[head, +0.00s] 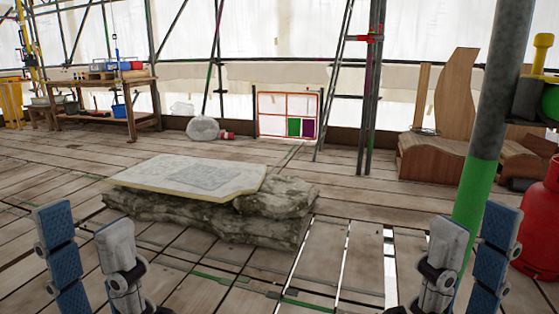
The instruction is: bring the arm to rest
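My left gripper (88,248) is at the lower left of the head view. Its two fingers, with blue ribbed pads, point up and stand apart with nothing between them. My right gripper (466,252) is at the lower right, also with fingers apart and empty. Both are in front of a low stone block (250,225) with a pale flat slab (190,177) on top. Neither gripper touches the stone or the slab in this view. The lower parts of both arms are cut off by the picture's bottom edge.
A grey-green pole (484,150) rises close to my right gripper, with a red gas cylinder (540,225) beside it. A wooden workbench (100,95) stands at the back left. Wooden pieces (450,155) stand at the back right. The plank floor (350,200) has open gaps right of the stone.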

